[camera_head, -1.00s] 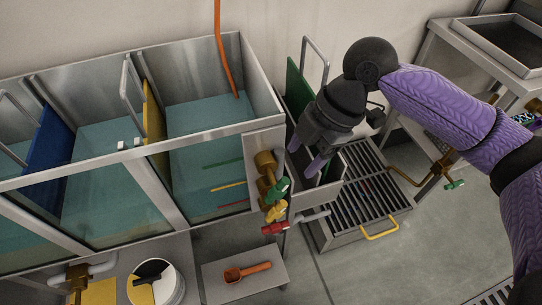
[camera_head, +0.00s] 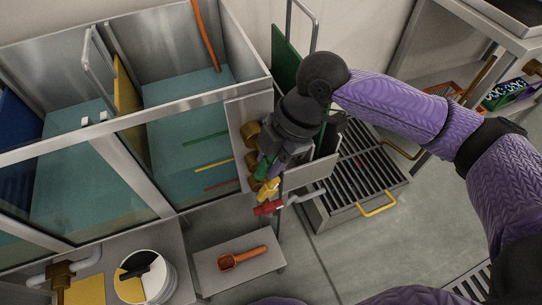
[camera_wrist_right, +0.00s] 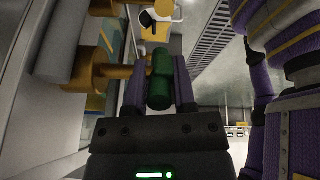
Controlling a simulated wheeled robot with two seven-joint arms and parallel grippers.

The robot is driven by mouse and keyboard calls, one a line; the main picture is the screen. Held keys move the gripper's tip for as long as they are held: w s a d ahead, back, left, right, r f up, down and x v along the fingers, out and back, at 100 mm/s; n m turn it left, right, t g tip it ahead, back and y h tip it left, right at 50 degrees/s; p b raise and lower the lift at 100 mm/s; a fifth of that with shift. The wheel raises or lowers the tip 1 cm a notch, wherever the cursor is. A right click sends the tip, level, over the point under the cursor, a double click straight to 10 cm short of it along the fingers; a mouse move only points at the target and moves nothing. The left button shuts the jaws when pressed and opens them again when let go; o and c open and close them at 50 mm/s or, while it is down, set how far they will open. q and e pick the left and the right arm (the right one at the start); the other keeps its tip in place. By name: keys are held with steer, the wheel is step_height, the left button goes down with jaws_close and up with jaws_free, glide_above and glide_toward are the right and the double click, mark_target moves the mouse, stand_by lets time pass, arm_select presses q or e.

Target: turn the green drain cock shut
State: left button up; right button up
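The green drain cock (camera_head: 263,168) sits at the top of a column of cocks on the tank's right end, above a yellow one and a red one. My right gripper (camera_head: 270,162) reaches down to it from the upper right and partly hides it. In the right wrist view the green handle (camera_wrist_right: 159,82) stands between my two purple fingers (camera_wrist_right: 160,88), which lie close against both its sides. A brass valve body (camera_wrist_right: 85,70) is to the left of the handle. My left gripper is not in view.
The yellow cock (camera_head: 268,188) and the red cock (camera_head: 269,208) are close below my right gripper. A metal side panel (camera_head: 312,175) and a slatted grate (camera_head: 365,175) lie to the right. Open floor lies in front.

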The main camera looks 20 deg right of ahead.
jaws_close()
